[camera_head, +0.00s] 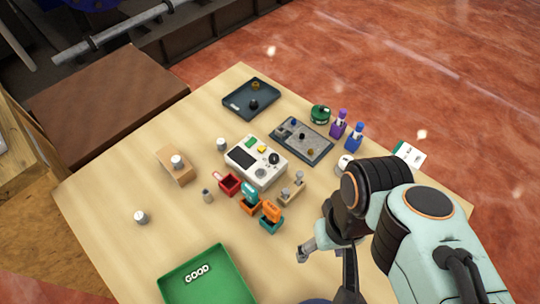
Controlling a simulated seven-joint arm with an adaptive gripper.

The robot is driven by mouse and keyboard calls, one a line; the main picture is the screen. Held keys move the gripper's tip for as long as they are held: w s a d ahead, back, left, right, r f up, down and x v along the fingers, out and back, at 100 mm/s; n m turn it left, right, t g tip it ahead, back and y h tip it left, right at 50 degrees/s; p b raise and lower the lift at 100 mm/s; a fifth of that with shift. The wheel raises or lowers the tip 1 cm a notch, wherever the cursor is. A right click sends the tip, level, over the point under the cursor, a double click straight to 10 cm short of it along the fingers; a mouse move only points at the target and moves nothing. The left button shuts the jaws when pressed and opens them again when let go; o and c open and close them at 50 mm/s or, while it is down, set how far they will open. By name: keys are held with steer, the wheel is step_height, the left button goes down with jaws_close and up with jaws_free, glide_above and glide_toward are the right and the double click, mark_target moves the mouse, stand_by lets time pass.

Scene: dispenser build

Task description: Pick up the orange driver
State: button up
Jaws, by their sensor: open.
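The orange driver (272,210) appears as a small orange piece on a teal holder (268,227), near the middle of the wooden table. Just behind and to its left, a teal piece (249,190) sits on an orange holder (248,207). My gripper (305,252) is open to the right of and nearer than the orange driver, apart from it. Nothing shows between its fingers. Part of the gripper is hidden behind my own arm.
A green tray marked GOOD (222,255) lies at the front. A white device (256,162) and a small red bin (229,183) stand behind the drivers. A wooden block with pegs (292,187) stands close to their right. Dark trays (300,143) lie farther back. The table's left front is mostly clear.

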steer(key=n+t, duration=0.2)
steer(key=n, duration=0.5)
glide_above(272, 207)
steer(key=w+d, duration=0.2)
step_height(272, 207, down, 8)
steer(key=shift+n+g+h, duration=0.4)
steer(key=shift+g, duration=0.5)
steer(key=f, duration=0.1)
steer(key=s+a+f, duration=0.1)
steer(key=f, duration=0.1)
steer(key=s+a+f, duration=0.1)
steer(key=f, duration=0.1)
steer(key=shift+f, duration=0.2)
step_height(272, 207, down, 6)
steer(key=shift+r, duration=0.1)
jaws_close()
